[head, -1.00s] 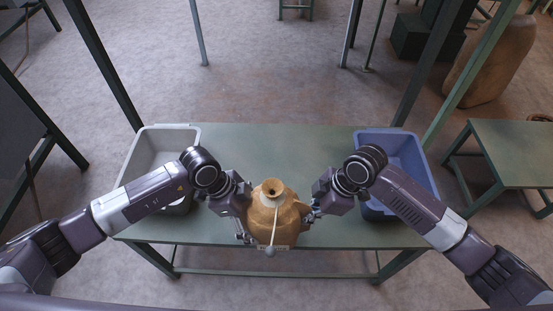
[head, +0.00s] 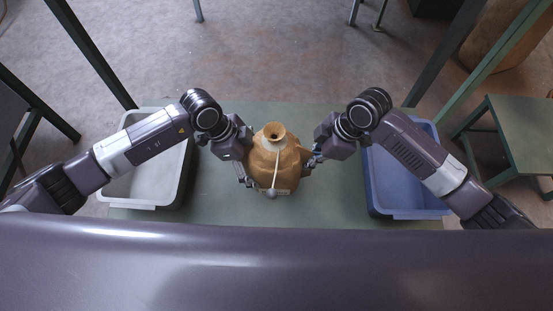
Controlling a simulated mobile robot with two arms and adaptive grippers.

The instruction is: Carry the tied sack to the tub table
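The tied sack (head: 268,165) is tan and bulging, with a gathered, open-looking neck and a pale cord hanging down its front to a small grey tag. It is upright between my two grippers, over the green tub table (head: 225,203). My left gripper (head: 247,180) is shut on its left side, and my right gripper (head: 311,160) is shut on its right side. The fingertips are small and partly hidden by the sack. I cannot tell whether the sack's bottom touches the tabletop.
A grey-white tub (head: 142,190) stands on the table's left and a blue tub (head: 405,188) on its right. The tabletop between them is clear around the sack. Green posts rise near the far corners. Another green table (head: 520,130) is at right.

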